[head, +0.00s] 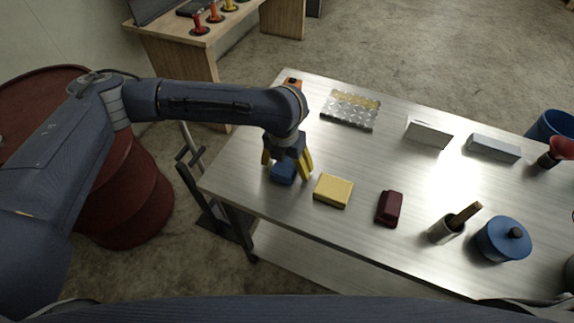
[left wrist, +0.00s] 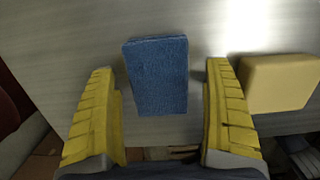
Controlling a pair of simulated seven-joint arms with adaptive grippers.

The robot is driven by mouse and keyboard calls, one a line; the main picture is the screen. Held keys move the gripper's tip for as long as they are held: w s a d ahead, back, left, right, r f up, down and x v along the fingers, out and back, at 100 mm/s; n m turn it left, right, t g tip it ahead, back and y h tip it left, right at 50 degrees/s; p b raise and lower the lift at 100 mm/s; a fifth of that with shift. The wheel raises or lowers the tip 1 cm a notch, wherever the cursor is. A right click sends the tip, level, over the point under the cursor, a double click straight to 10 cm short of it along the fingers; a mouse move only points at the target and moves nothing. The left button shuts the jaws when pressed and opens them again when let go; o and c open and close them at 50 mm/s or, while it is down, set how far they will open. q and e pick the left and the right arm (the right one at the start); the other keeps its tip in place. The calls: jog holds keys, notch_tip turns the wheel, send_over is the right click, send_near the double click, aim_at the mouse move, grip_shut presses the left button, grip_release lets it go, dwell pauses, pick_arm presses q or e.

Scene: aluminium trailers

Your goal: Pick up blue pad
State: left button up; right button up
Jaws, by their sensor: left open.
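The blue pad (head: 283,173) lies on the metal table near its left front edge. In the left wrist view the blue pad (left wrist: 157,76) is a textured rectangle ahead of and between the two yellow fingers. My left gripper (head: 287,168) is over the pad, pointing down, with its fingers to either side of it. In the left wrist view the left gripper (left wrist: 162,115) is open, with gaps between each finger and the pad. The head view hides part of the pad behind the gripper. My right gripper is not in view.
A yellow block (head: 333,190) lies just right of the pad and shows close to the right finger in the left wrist view (left wrist: 279,82). The table middle is clear.

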aim_at(287, 163)
pick_arm(q)
jog(key=shift+o, duration=0.2)
jog(key=c, duration=1.2)
jog(key=shift+r, duration=0.1)
notch_tip(287, 163, up, 20)
jog(key=shift+f, duration=0.1)
jog(key=o, duration=0.4)
jog(key=c, duration=0.4)
